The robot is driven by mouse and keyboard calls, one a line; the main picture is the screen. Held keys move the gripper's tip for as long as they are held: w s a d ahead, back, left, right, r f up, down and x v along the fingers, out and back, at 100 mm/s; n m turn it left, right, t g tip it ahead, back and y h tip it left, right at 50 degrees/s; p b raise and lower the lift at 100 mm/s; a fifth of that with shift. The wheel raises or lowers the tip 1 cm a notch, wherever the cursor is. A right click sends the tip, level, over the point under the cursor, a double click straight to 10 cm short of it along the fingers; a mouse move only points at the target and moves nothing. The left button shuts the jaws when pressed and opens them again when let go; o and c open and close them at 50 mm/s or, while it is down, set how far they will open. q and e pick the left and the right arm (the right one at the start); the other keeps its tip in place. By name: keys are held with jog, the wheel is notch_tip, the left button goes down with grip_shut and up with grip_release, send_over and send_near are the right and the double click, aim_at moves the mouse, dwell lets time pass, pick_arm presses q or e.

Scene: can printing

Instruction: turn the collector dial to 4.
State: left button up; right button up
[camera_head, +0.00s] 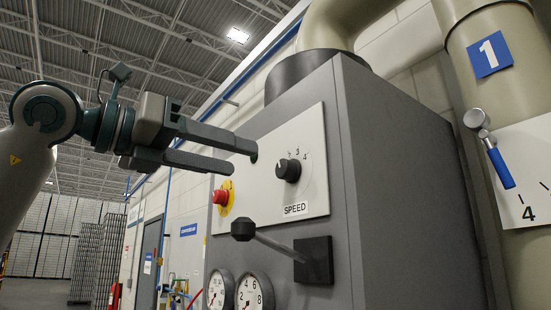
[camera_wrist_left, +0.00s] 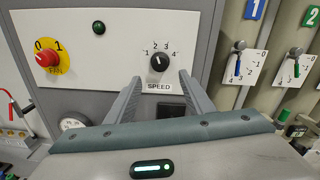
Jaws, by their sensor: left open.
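The dial is a black round knob (camera_head: 288,169) on the pale panel of a grey cabinet, with numbers up to 4 around it and a SPEED label below. In the left wrist view the knob (camera_wrist_left: 159,62) shows just beyond the fingertips, roughly centred between them. Its white mark appears to point up and slightly left, near the 2; the exact setting is hard to tell. My left gripper (camera_head: 243,158) is open and empty, its fingers in front of the panel to the left of the knob. The fingers also show in the left wrist view (camera_wrist_left: 160,78), apart from the knob. My right gripper is not in view.
A red FAN knob (camera_wrist_left: 46,57) on yellow is left of the dial, with a green lamp or button (camera_wrist_left: 99,27) between them. A black-knobbed lever (camera_head: 243,229) juts out below the panel, above gauges (camera_head: 249,293). Pipes with blue and green handled levers stand right.

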aim_at(281, 169)
pick_arm(q)
jog(key=p+x, duration=0.3)
jog(key=x, duration=0.5)
jog(key=shift+w+d+r+p, duration=0.1)
jog(key=shift+d+r+p, duration=0.05)
jog(key=shift+d+p, duration=0.15)
jog(key=shift+w+d, duration=0.4)
jog(key=shift+d, duration=0.05)
jog(key=shift+a, duration=0.1)
jog(key=c, duration=1)
